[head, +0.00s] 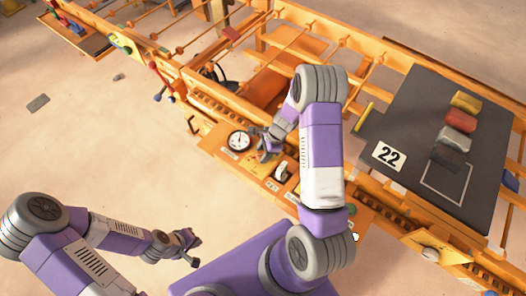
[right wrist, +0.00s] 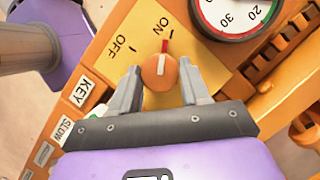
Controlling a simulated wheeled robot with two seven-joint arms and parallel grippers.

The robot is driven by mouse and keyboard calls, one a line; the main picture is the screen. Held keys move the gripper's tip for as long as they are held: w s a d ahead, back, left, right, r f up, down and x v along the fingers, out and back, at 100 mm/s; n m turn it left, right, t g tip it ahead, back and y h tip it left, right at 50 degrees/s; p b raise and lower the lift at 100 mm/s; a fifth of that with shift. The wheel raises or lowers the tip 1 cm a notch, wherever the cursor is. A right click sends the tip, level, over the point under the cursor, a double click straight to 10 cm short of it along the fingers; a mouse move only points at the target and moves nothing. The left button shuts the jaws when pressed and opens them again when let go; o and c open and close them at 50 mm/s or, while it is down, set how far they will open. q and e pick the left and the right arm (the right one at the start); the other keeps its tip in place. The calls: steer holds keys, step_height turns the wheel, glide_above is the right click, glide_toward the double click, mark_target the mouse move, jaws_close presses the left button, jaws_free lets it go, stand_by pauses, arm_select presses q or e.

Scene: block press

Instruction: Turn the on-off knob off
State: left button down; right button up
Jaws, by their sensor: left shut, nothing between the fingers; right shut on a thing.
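The on-off knob (right wrist: 160,72) is orange with a white stripe and a red pointer, on a yellow plate (right wrist: 185,22) in the right wrist view. Its pointer is at the ON mark; the OFF mark lies to the left. My right gripper (right wrist: 159,67) is shut on the knob, one finger on each side. In the head view my right gripper (head: 266,149) is at the orange panel and hides the knob. My left gripper (head: 190,246) is shut and empty, over the floor at lower left.
A round gauge (head: 239,140) sits beside the knob, also at the top of the right wrist view (right wrist: 238,10). KEY (right wrist: 85,90) and SLOW (right wrist: 70,128) labels lie left of my right gripper. A dark board (head: 415,125) with coloured blocks and a 22 card is at right.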

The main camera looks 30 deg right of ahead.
steer(key=n+g+p, duration=0.1)
steer(key=n, duration=0.1)
steer(key=shift+r+n, duration=0.1)
steer(key=shift+n, duration=0.2)
steer(key=n+g, duration=0.1)
steer(key=n, duration=0.1)
steer(key=shift+w+n, duration=0.15)
steer(key=shift+n, duration=0.25)
steer(key=n+g, duration=0.1)
steer(key=n, duration=0.2)
steer(key=shift+w, duration=0.1)
steer(key=shift+a+n+g+h, duration=0.1)
steer(key=shift+n+g+h, duration=0.55)
steer(key=shift+n, duration=1.35)
steer(key=shift+g, duration=0.25)
steer(key=o, duration=1)
